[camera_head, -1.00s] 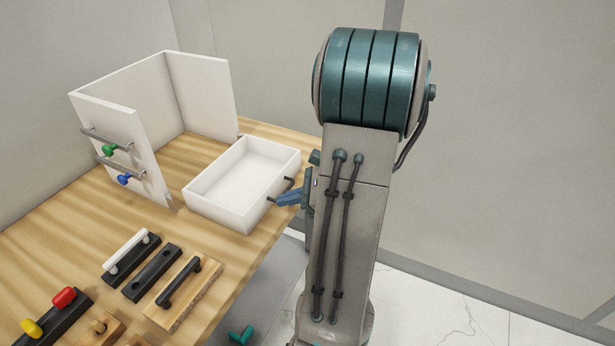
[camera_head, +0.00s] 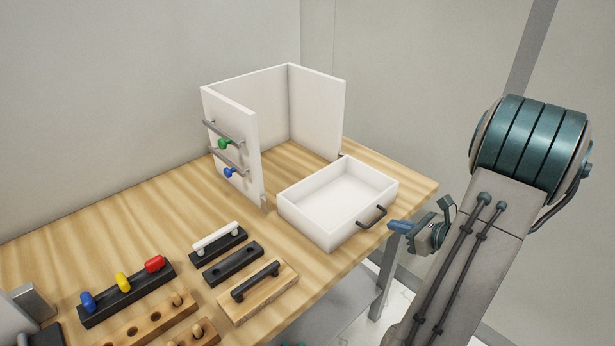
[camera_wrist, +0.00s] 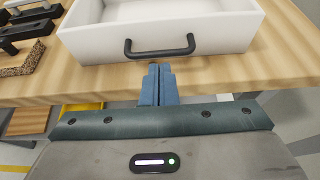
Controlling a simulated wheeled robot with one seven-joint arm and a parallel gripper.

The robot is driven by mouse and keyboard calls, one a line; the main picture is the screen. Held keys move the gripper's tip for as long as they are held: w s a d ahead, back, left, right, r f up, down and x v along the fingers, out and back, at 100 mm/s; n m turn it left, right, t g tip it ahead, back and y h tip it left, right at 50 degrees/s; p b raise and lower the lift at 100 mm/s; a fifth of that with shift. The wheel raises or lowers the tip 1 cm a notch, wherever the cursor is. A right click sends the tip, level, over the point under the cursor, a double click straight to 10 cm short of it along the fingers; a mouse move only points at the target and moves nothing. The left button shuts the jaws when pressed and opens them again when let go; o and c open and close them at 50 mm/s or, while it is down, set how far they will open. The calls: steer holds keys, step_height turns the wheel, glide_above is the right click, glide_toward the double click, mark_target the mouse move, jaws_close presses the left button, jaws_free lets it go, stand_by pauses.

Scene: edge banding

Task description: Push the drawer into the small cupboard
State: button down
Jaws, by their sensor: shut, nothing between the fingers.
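The white drawer (camera_head: 310,219) sits on the wooden table in front of the open side of the small white cupboard (camera_head: 272,92). Its dark bar handle (camera_head: 371,217) faces my gripper. The cupboard shows two side walls and a back, with no top. My gripper (camera_head: 392,225) is shut and empty, with blue fingers, just off the table's edge and apart from the handle. In the wrist view, the closed fingertips (camera_wrist: 160,70) point at the drawer front (camera_wrist: 85,41), just short of the handle (camera_wrist: 160,47).
The wooden table (camera_head: 150,215) carries a white-handled block (camera_head: 218,240), a black block (camera_head: 233,264) and a wooden block with a dark handle (camera_head: 257,290). A rack with blue, yellow and red knobs (camera_head: 128,292) lies at the front left. Bare wood lies between drawer and cupboard.

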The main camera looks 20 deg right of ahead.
mark_target(317, 178)
steer(key=shift+w+a+f+b, duration=0.3)
steer(key=shift+w+a+b, duration=1.15)
steer(key=shift+w, duration=3.3)
steer(key=shift+w+a+f+b, duration=0.35)
steer(key=shift+w+a, duration=2.15)
steer(key=shift+w, duration=2.3)
steer(key=shift+w+a+f+b, duration=0.3)
steer(key=shift+w+a+b, duration=1.15)
steer(key=shift+w, duration=3.3)
steer(key=shift+a+r+p+v, duration=0.15)
steer(key=shift+p+v, duration=0.2)
steer(key=shift+v, duration=0.7)
steer(key=shift+a+r+p+v, duration=0.1)
steer(key=shift+a+p+v, duration=0.15)
steer(key=shift+v, duration=0.85)
steer(key=shift+a+r+p+v, duration=0.1)
steer(key=shift+p+v, duration=0.3)
steer(key=shift+v, duration=0.65)
steer(key=shift+s, duration=0.1)
